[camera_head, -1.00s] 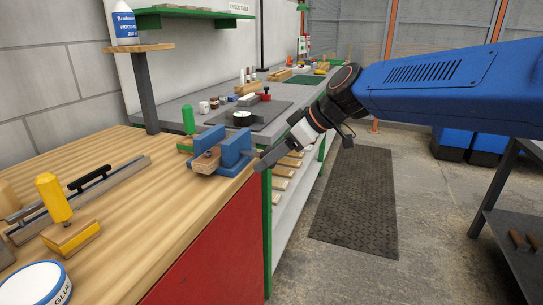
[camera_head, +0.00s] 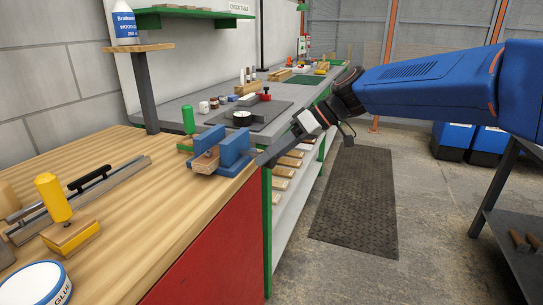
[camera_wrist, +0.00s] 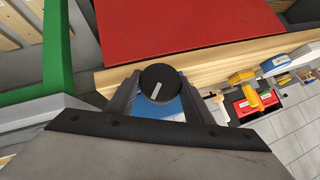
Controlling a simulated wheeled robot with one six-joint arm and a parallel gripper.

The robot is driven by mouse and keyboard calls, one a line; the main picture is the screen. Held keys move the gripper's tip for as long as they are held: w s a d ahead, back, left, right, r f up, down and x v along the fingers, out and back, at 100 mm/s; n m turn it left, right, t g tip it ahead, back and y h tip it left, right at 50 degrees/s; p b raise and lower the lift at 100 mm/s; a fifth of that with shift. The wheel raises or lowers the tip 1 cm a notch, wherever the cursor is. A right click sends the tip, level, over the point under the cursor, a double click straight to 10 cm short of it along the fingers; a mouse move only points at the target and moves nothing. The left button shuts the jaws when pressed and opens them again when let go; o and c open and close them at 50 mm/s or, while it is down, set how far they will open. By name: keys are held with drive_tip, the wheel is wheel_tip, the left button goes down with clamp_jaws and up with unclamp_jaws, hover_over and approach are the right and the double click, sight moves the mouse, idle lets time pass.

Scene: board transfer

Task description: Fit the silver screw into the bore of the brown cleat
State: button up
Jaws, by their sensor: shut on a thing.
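The brown cleat (camera_head: 206,160) is a wooden block held in a blue vise (camera_head: 236,147) near the right edge of the wooden bench; its bore cannot be made out. My gripper (camera_head: 266,160) is just right of the vise, over the bench edge, pointing toward the vise. In the wrist view my gripper (camera_wrist: 160,88) is shut on a round, dark head with a pale slot, the silver screw (camera_wrist: 158,84). Its shank is hidden behind the head. Part of the blue vise (camera_wrist: 171,109) shows beyond it. The cleat cannot be clearly told there.
A yellow-handled tool (camera_head: 62,215), a metal rail with a black handle (camera_head: 92,178) and a glue tub (camera_head: 36,284) stand left on the bench. A green-handled tool (camera_head: 188,122) is behind the vise.

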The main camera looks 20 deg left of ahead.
drive_tip(key=shift+w+m+g+y, duration=0.15)
drive_tip(key=shift+m+g+y, duration=0.25)
drive_tip(key=shift+m+g, duration=0.95)
drive_tip(key=shift+n+g, duration=0.25)
drive_tip(key=shift+g, duration=0.1)
drive_tip(key=o, duration=1)
drive_tip(key=v, duration=1.7)
drive_tip(key=shift+d, duration=0.3)
drive_tip(key=shift+w+f, duration=0.1)
drive_tip(key=shift+w, duration=0.05)
